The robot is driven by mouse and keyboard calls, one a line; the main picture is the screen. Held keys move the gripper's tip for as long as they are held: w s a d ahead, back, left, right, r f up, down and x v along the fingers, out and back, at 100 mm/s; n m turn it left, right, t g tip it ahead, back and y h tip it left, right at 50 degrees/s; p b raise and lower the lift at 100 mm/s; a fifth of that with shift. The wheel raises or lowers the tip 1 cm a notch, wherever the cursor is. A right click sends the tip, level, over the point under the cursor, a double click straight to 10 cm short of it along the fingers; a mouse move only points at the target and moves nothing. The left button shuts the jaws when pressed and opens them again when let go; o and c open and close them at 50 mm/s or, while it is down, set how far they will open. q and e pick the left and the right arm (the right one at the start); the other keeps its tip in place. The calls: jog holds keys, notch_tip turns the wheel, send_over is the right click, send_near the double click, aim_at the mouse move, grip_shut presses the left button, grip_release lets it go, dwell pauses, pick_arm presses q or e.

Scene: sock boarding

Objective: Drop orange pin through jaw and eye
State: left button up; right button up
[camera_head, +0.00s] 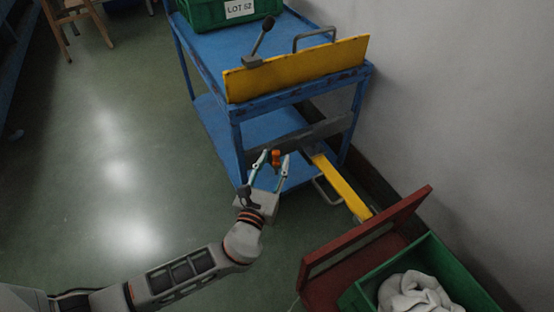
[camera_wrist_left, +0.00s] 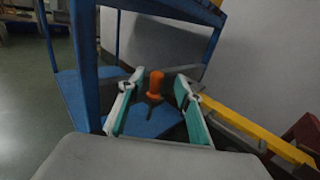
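The orange pin (camera_head: 276,157) stands near the lower front of the blue cart; its orange head (camera_wrist_left: 155,82) also shows in the left wrist view, with a dark part below it. My left gripper (camera_head: 273,158) is open, with a finger on each side of the pin. In the left wrist view gaps show between the pin and both fingers (camera_wrist_left: 155,88). A yellow bar (camera_head: 342,187) runs from under the blue cart toward the red cart. I cannot make out the jaw and eye clearly, nor whether the pin passes through them. My right gripper is not in view.
The blue cart (camera_head: 207,47) carries a green bin (camera_head: 205,15) marked LOT 52, a yellow panel (camera_head: 300,68) and a lever (camera_head: 263,38). A red cart (camera_head: 335,275) with a green bin (camera_head: 455,270) of white cloth stands lower right.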

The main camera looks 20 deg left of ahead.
aim_at(275, 155)
pick_arm(q)
jog(key=shift+w+a+f+b, duration=0.15)
jog(key=shift+w+a+b, duration=0.05)
jog(key=shift+w, duration=0.4)
jog(key=shift+w+a+f+b, duration=0.1)
jog(key=shift+w+a+b, duration=0.1)
jog(key=shift+w, duration=0.4)
jog(key=shift+w+r, duration=0.15)
jog(key=shift+w, duration=0.35)
grip_shut()
jog(key=shift+r, duration=0.1)
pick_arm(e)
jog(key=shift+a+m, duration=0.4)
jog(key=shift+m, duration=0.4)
pick_arm(q)
jog(key=shift+r, duration=0.1)
